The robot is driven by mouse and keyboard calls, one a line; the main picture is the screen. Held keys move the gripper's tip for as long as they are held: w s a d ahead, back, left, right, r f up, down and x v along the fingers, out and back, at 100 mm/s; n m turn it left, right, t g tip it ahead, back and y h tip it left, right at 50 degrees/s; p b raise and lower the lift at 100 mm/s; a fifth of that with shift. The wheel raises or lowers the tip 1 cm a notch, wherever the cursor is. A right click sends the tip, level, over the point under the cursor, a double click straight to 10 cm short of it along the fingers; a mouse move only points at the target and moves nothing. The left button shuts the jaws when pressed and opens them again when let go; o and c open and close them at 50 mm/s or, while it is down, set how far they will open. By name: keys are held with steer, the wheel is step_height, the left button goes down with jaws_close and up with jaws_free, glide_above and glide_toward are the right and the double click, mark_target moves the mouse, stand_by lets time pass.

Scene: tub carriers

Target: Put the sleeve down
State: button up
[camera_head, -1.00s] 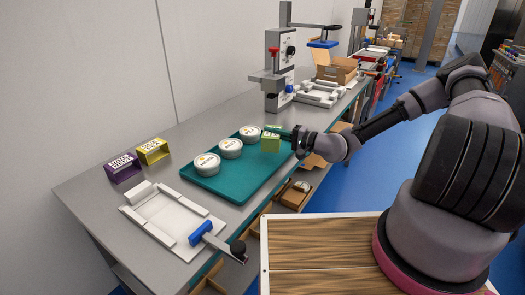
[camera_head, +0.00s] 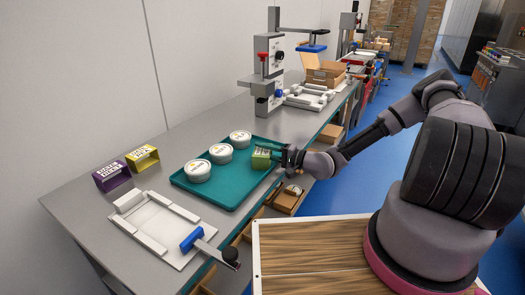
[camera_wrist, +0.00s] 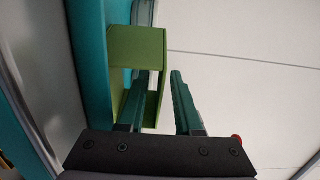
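The green sleeve (camera_head: 261,159) is at the right edge of the teal tray (camera_head: 215,197), beside three round white-lidded tubs (camera_head: 221,153). It appears to rest on the tray. My gripper (camera_head: 283,154) reaches to it from the right. In the wrist view the sleeve (camera_wrist: 137,45) shows its open hollow. The fingers of my gripper (camera_wrist: 158,95) are apart, with a gap between them. The left finger overlaps the sleeve's hollow; the right finger stands clear outside its wall. The sleeve's underside is hidden.
A purple sleeve (camera_head: 111,176) and a yellow sleeve (camera_head: 142,158) lie on the grey bench at the left. A white frame fixture (camera_head: 155,220) with a blue-handled lever (camera_head: 192,239) is in front. A grey press (camera_head: 268,80) stands behind the tray.

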steer(key=shift+d+r, duration=0.15)
steer(key=shift+d, duration=0.05)
steer(key=s+d+f+n+g+h, duration=0.25)
steer(key=d+h, duration=0.35)
steer(key=d, duration=1)
steer(key=w+d+r+n+h, duration=0.1)
steer(key=d+r+h, duration=0.6)
steer(key=d+r, duration=0.4)
steer(key=s+d+r+m+h, duration=0.15)
steer(key=s+r, duration=0.25)
steer(key=r, duration=0.7)
steer(key=s+r+h, duration=0.3)
steer(key=s+r, duration=0.2)
steer(key=r, duration=0.6)
steer(key=s+a+r+y, duration=0.2)
steer(key=s+a+r, duration=0.2)
steer(key=s, duration=0.3)
steer(key=s+a+r+t+y, duration=0.1)
steer(key=s+a+r+y, duration=0.1)
steer(key=s+a+r, duration=0.2)
steer(key=s+r, duration=0.2)
steer(key=s, duration=0.2)
steer(key=shift+a, duration=0.25)
